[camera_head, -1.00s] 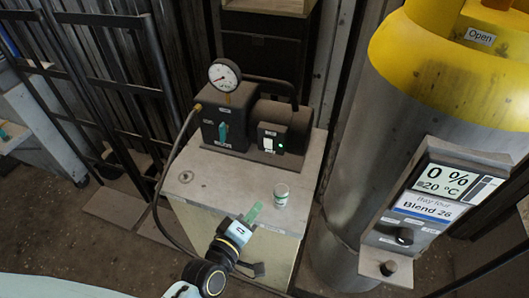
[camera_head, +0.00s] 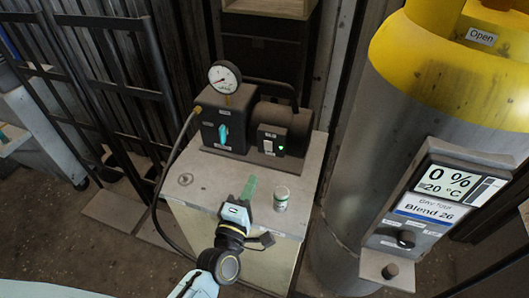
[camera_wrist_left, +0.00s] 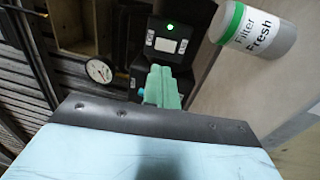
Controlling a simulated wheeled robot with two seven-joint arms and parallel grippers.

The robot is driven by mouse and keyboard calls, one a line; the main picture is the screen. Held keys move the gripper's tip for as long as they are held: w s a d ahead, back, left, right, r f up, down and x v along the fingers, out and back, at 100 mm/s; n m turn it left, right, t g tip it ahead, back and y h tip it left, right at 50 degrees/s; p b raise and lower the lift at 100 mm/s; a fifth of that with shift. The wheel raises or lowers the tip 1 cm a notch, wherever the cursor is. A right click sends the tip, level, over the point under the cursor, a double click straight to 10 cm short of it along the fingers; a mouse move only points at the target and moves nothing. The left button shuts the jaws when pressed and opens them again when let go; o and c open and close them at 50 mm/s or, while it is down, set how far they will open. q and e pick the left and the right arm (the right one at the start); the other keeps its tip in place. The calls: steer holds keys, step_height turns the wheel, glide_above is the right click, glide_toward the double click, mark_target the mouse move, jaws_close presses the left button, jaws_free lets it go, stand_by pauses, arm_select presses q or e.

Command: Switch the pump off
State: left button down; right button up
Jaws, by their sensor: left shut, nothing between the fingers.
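The dark pump (camera_head: 245,120) stands on a pale cabinet. It has a round gauge (camera_head: 224,77) on top, a teal knob (camera_head: 223,133) on its left block and a switch panel (camera_head: 270,140) on its right block. A green light (camera_head: 281,149) glows beside the white switch (camera_head: 267,147); it also shows lit in the left wrist view (camera_wrist_left: 170,27). My left gripper (camera_head: 249,187) is shut and empty, its green fingers above the cabinet's front part, apart from the pump. In the left wrist view the fingers (camera_wrist_left: 162,85) point toward the switch panel (camera_wrist_left: 167,42). My right gripper is not in view.
A small white canister (camera_head: 281,199) with a green band stands on the cabinet top (camera_head: 195,180), just right of my left gripper. A hose runs down the left side. A large steel tank (camera_head: 355,150) with a display stands at the right.

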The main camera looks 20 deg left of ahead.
mark_target(268, 144)
arm_select(q)
steer(key=w, duration=0.6)
steer(key=w+r, duration=0.1)
steer(key=w, duration=0.2)
steer(key=shift+w+d+r+b, duration=0.1)
steer(key=shift+w+d+b, duration=0.05)
steer(key=shift+w+b, duration=0.2)
steer(key=shift+w, duration=0.5)
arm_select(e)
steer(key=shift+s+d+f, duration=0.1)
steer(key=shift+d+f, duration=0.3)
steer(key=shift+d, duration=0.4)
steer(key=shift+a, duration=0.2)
